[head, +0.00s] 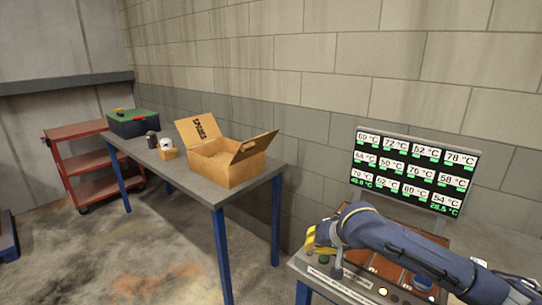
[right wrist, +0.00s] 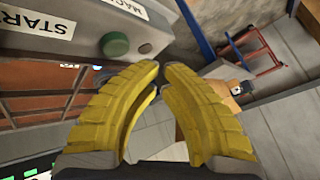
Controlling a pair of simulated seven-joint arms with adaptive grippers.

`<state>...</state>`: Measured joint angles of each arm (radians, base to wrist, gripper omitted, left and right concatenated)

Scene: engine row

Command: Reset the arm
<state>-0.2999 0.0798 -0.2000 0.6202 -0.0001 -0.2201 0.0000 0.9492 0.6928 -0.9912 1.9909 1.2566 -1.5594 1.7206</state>
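My right arm reaches in from the lower right in the head view. Its yellow-fingered gripper (head: 314,240) hangs over the left end of a control bench (head: 335,283). In the right wrist view the gripper (right wrist: 161,67) has its fingertips almost together, with nothing held between them. A round green button (right wrist: 115,43) on a grey panel (right wrist: 85,55) is just beyond the fingertips, apart from them as far as I can tell. A label reading "START" (right wrist: 40,24) is on that panel. My left gripper is not in view.
A monitor (head: 412,170) with temperature readings stands behind the bench. To the left, a blue-legged table (head: 235,196) holds an open cardboard box (head: 225,165), a small box with a cup, and a green-topped case (head: 133,122). A red cart (head: 90,165) stands farther left. The floor between is open.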

